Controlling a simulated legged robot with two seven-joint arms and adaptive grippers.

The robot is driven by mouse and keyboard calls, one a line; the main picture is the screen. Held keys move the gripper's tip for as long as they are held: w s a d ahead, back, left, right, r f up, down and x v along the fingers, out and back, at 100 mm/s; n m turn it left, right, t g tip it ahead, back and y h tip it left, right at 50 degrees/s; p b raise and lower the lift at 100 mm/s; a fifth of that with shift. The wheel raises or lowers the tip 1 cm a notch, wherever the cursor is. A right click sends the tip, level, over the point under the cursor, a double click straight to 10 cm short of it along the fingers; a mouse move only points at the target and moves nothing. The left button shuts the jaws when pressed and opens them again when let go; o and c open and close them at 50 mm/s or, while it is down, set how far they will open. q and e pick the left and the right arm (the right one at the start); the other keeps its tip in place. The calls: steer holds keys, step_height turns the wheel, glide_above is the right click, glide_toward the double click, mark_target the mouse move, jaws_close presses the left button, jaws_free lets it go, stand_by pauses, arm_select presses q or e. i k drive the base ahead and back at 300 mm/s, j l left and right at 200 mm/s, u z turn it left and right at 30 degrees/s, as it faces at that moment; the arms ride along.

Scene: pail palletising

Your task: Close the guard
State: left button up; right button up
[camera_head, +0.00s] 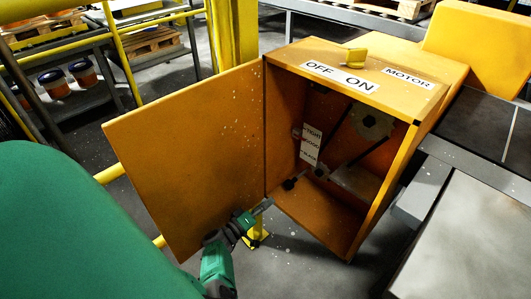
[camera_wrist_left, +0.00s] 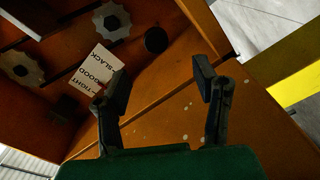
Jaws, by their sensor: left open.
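The guard (camera_head: 190,150) is an orange hinged panel on the left side of an orange motor box (camera_head: 430,75). It stands wide open, swung out to the left. My left gripper (camera_head: 266,203) is at the lower part of the opening, near the guard's hinge side. Its two dark fingers (camera_wrist_left: 160,82) are spread, with nothing held between them. In the wrist view a flecked orange surface lies behind the fingers; I cannot tell whether they touch it. My right gripper is not in view.
Inside the box are a pulley wheel (camera_head: 371,122), a belt and a white label (camera_head: 311,145). A yellow post (camera_head: 235,35) stands behind the guard, and a conveyor (camera_head: 465,235) lies at right. Grey floor shows below.

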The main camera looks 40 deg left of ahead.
mark_target(192, 155)
steer(key=k+l, duration=1.2)
steer(key=l, duration=0.2)
